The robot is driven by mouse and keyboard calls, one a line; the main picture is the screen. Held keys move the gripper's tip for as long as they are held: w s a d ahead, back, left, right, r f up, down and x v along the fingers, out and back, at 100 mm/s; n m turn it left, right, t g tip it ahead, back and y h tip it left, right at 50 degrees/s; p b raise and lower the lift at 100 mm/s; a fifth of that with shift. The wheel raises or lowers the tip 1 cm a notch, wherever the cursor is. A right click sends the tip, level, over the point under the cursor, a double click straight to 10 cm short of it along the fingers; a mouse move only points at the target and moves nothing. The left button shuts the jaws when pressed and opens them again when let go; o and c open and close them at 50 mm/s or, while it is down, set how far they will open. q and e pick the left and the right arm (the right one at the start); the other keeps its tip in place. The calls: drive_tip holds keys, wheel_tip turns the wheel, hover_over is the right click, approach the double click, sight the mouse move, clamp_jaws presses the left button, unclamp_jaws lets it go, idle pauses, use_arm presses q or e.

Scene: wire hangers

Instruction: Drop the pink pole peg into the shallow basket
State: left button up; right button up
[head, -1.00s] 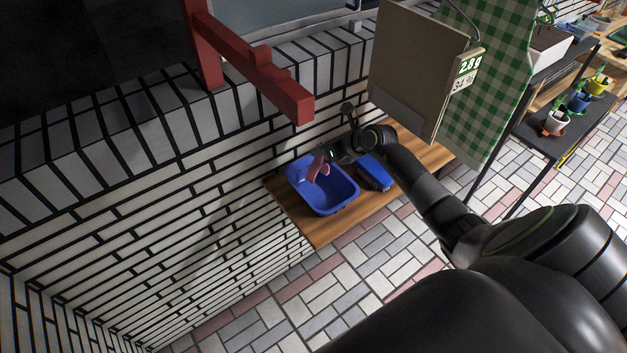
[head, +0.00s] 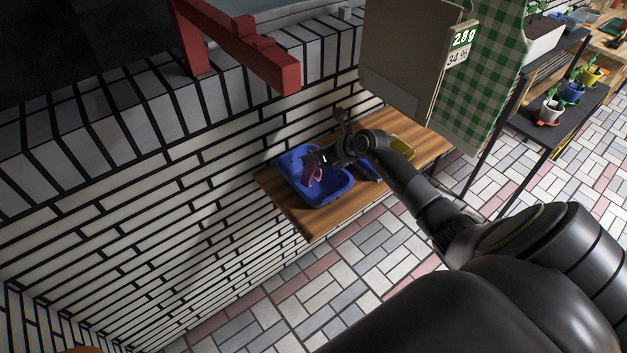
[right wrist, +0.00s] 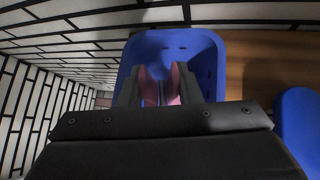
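The shallow blue basket (head: 338,191) sits on a wooden shelf against the brick wall. It also shows in the right wrist view (right wrist: 206,48). The pink pole peg (head: 313,175) is held by my right gripper (head: 323,158), over the inside of the basket. In the right wrist view the pink peg (right wrist: 175,85) shows between the two dark fingers (right wrist: 155,92), which are close on it. I cannot tell if the peg touches the basket floor. My left gripper is not in view.
A blue object (right wrist: 297,118) lies right of the basket, and a yellow one (head: 402,150) is beyond my arm. A red bracket (head: 245,45) juts out above. A beige box with a display (head: 405,60) and a green checked cloth (head: 485,85) hang at the right.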

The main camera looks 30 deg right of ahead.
drive_tip(key=shift+o, duration=1.2)
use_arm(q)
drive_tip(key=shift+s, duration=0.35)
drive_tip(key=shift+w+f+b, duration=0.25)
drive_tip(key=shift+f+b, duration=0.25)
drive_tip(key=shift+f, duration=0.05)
use_arm(e)
drive_tip(key=v, duration=1.2)
drive_tip(key=shift+f, duration=0.1)
